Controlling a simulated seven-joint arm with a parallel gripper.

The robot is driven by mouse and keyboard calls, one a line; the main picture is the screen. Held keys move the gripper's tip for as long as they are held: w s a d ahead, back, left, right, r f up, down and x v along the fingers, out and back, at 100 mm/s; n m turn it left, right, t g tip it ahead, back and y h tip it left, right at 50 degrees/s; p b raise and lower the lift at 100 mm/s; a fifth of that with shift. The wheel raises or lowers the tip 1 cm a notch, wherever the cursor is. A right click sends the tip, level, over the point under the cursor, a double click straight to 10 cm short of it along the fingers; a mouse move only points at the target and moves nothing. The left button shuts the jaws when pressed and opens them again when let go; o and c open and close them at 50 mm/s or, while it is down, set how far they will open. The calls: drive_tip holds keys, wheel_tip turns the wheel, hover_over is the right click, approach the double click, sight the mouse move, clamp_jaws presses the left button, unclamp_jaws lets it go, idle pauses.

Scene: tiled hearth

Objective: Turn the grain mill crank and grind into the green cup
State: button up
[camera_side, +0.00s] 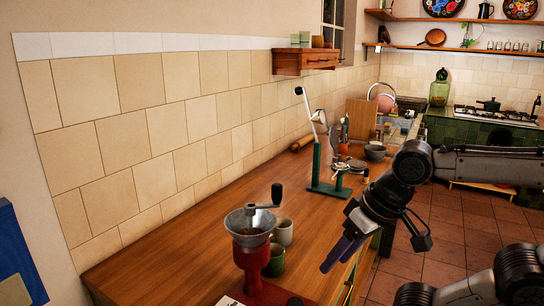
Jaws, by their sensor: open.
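The grain mill (251,256) stands at the near end of the wooden counter, with a red body and a grey metal hopper on top. Its crank (265,206) reaches to the right above the hopper and ends in a dark upright handle (277,194). The green cup (275,262) stands beside the mill's body, just to its right, partly hidden behind it. My gripper (334,258) hangs to the right of the mill and cup, apart from both, with its bluish fingers pointing down and left. It is open, and nothing shows between the fingers.
A green stand with a tall lever (318,172) is farther back on the counter (190,243), before a cutting board (361,120) and bowls. The counter left of the mill is clear. A small wall shelf (305,61) hangs above.

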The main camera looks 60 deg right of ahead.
wheel_tip(320, 180, up, 9)
drive_tip(key=w+m+g, duration=0.1)
drive_tip(key=w+m, duration=0.1)
drive_tip(key=m, duration=0.8)
wheel_tip(320, 180, up, 9)
drive_tip(key=m+g, duration=0.4)
drive_tip(key=m, duration=0.9)
hover_over(277, 184)
drive_tip(key=shift+f, duration=4.3)
drive_tip(key=shift+f, duration=0.1)
drive_tip(key=shift+c, duration=0.3)
